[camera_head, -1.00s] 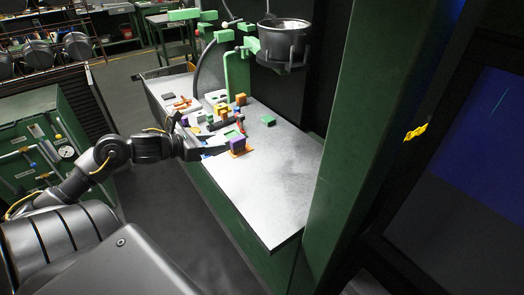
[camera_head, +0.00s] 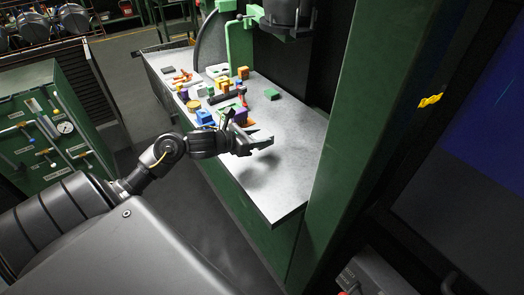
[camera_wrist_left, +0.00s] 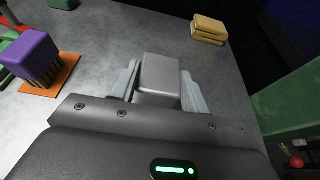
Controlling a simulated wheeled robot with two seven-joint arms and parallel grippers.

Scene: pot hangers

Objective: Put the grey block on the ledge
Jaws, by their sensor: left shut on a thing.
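The grey block (camera_wrist_left: 160,78) sits between the two pale fingers of my left gripper (camera_wrist_left: 160,88) in the left wrist view. The gripper is shut on it, with one finger on each side. In the head view my left gripper (camera_head: 262,141) is over the grey metal ledge (camera_head: 285,170), near its front edge. A shadow lies on the surface below it. The grey block cannot be made out clearly in the head view. My right gripper is not in view.
A purple block (camera_wrist_left: 35,52) stands on an orange square, left of the gripper in the wrist view. Stacked yellow pieces (camera_wrist_left: 209,29) lie beyond it to the right. Several coloured blocks crowd the ledge's far end. A green post (camera_head: 365,110) rises at its right. The near end is clear.

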